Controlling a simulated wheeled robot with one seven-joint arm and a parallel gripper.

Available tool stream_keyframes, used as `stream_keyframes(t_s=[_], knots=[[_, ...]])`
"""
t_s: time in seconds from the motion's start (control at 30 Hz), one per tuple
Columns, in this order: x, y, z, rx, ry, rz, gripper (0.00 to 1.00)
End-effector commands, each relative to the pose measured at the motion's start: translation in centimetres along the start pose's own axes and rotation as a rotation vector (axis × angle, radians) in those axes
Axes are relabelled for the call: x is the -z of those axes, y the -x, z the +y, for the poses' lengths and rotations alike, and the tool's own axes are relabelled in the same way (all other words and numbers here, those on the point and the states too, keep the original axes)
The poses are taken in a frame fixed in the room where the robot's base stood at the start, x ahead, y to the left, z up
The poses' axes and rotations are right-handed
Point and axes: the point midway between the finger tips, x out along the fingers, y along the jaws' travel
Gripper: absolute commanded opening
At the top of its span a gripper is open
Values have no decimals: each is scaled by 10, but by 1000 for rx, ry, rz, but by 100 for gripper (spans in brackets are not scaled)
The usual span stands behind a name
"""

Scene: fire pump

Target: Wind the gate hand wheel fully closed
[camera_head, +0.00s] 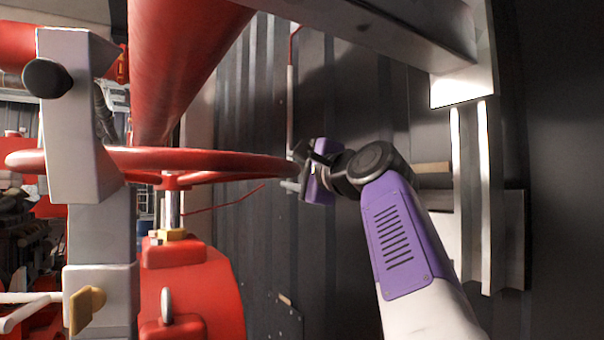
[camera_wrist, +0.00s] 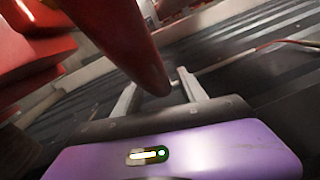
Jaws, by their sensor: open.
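The red gate hand wheel (camera_head: 225,161) lies flat on its upright stem in the head view, above a red valve body (camera_head: 195,285). My gripper (camera_head: 293,171) is at the right end of its rim, coming in from the right. In the wrist view, a red bar (camera_wrist: 140,50), which looks like the wheel's rim, runs down between the two spread pale fingers of my gripper (camera_wrist: 156,82). The jaws are open, with a gap visible on the right side of the bar. Whether either finger touches the rim cannot be told.
A thick red pipe (camera_head: 185,50) passes above the wheel. A grey post (camera_head: 80,130) with a black knob stands at the left, in front of the wheel. A dark ribbed wall (camera_head: 250,240) is behind, and a pale metal frame (camera_head: 485,190) stands at the right.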

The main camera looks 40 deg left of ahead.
Motion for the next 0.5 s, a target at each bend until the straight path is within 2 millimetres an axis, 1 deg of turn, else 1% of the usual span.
stream_keyframes(t_s=[0.17,0.5], knots=[[2,16,4,3,2,1,49],[1,59,3,2,1,2,49]])
